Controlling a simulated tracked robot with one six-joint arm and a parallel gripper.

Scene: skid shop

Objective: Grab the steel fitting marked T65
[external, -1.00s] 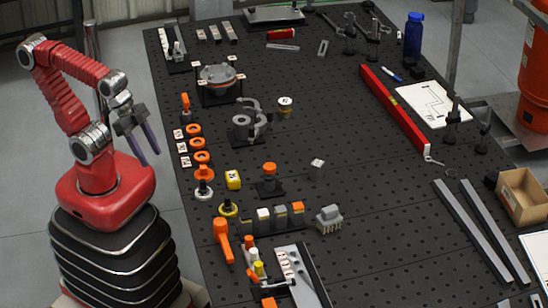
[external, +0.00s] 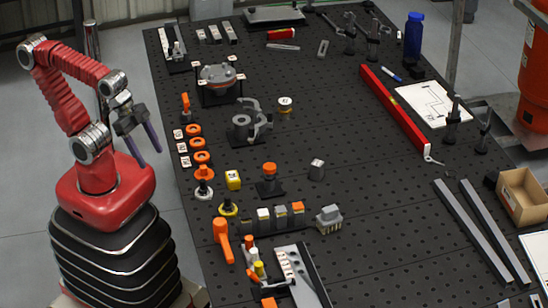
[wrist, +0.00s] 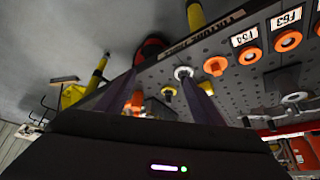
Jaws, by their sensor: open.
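My gripper (external: 150,152) is open and empty. It hangs off the left edge of the bench, above the floor; its two dark purple fingers also show in the wrist view (wrist: 160,92). A small steel block with a pale marked top (external: 317,168) stands near the middle of the bench, well to the right of my gripper. Its mark is too small to read, so I cannot tell whether it is T65. A grey, ribbed metal piece (external: 329,219) stands nearer the front. No T65 mark is readable in either view.
The black perforated bench (external: 350,130) holds orange rings with labels (external: 200,156) along its left edge. An orange-topped knob (external: 269,172), a grey clamp-like part (external: 245,125) and a row of small blocks (external: 281,213) stand around the middle. A red beam (external: 395,108) lies at right.

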